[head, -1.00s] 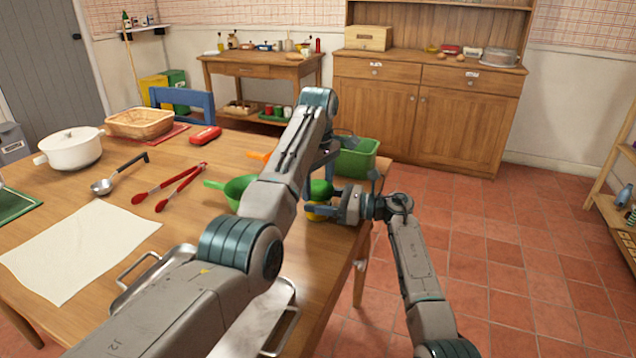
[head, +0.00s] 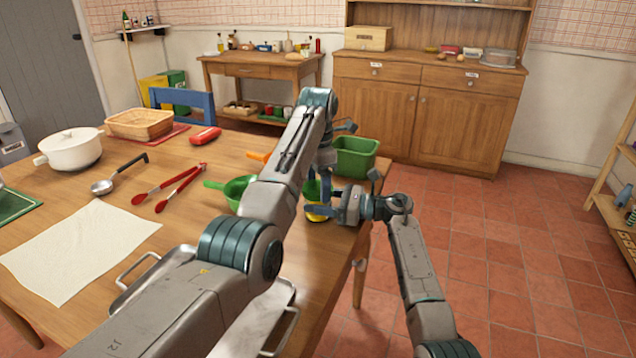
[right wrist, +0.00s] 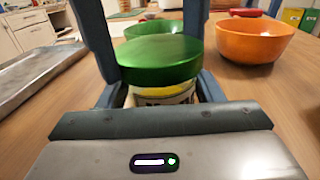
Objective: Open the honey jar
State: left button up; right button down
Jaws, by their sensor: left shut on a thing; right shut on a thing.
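The honey jar has a green lid (right wrist: 160,60) and a yellow body with a pale label (right wrist: 160,93). It stands near the table's right edge, and its yellow base (head: 316,214) shows in the head view. My right gripper (head: 318,206) is shut on the jar's body from the right side; its fingers (right wrist: 160,95) flank the body in the right wrist view. My left gripper (head: 318,190) points down from above, its blue fingers shut on the lid's two sides. The lid sits over the body; whether it is loose cannot be told. My left arm hides part of the area.
A green colander (head: 238,190) is left of the jar, partly behind my left arm. A green bin (head: 355,158) stands behind it. An orange bowl (right wrist: 255,38) is close by. A metal tray (head: 150,272) lies under my left arm.

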aim_at(318, 187)
pick_arm(q)
jog(key=shift+r, duration=0.15)
jog(key=shift+r, duration=0.95)
jog(key=shift+r, duration=0.1)
jog(key=shift+r, duration=1.9)
pick_arm(e)
jog(key=shift+c, duration=1.6)
grip_release()
jog(key=shift+d, duration=0.1)
